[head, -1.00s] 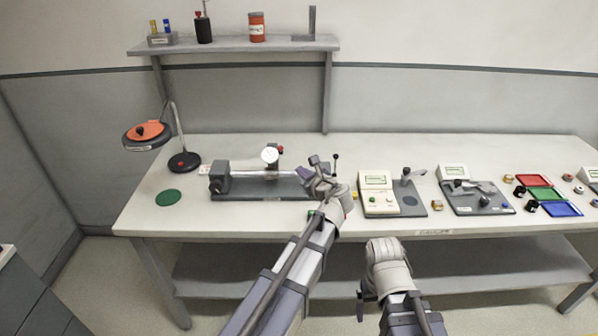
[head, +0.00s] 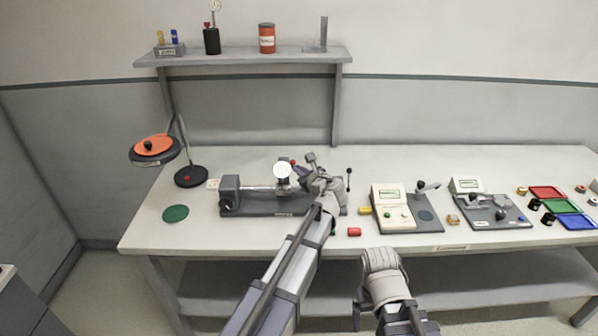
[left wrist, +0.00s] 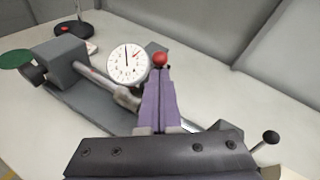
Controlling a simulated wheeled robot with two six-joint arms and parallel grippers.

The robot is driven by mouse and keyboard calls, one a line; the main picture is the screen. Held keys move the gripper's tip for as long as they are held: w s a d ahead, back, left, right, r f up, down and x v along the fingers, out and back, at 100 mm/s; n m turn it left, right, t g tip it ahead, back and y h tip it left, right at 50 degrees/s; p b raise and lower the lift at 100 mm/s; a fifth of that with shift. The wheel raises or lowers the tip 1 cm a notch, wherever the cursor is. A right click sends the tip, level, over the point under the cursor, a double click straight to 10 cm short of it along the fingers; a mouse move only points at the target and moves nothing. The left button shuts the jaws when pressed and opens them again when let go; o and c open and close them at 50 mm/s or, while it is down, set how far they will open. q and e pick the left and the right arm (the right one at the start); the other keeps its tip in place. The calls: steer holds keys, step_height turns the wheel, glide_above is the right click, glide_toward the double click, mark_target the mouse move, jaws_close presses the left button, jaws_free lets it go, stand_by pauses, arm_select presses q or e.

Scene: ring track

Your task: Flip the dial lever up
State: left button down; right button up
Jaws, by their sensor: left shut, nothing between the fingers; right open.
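The dial gauge (head: 282,170) has a round white face and stands behind the rod of a grey bench fixture (head: 262,208). It is also in the left wrist view (left wrist: 128,63). A red ball (left wrist: 159,58), which looks like the lever's tip, shows just right of the face. My left gripper (head: 299,172) is shut and empty. In the left wrist view its purple fingers (left wrist: 158,88) point at the red ball and cover whatever is below it; I cannot tell if they touch. My right gripper (head: 358,308) is open and empty, low in front of the table.
A black-knobbed rod (head: 349,172) stands at the fixture's right end. Boxes with displays (head: 392,206) stand further right. A lamp (head: 155,149) stands left. The front left tabletop is mostly clear.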

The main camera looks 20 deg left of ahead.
arm_select(q)
steer(key=shift+r, duration=0.1)
steer(key=w+a+r+m+g+h+p, duration=0.1)
steer(key=w+r+g+p, duration=0.4)
steer(key=p, duration=1.2)
steer(key=w+m+g+h, duration=0.1)
steer(key=g+h, duration=0.1)
steer(key=g, duration=0.1)
steer(key=shift+a+h, duration=0.4)
steer(key=shift+w, duration=0.1)
steer(key=shift+r+p, duration=0.7)
steer(key=shift+p, duration=0.2)
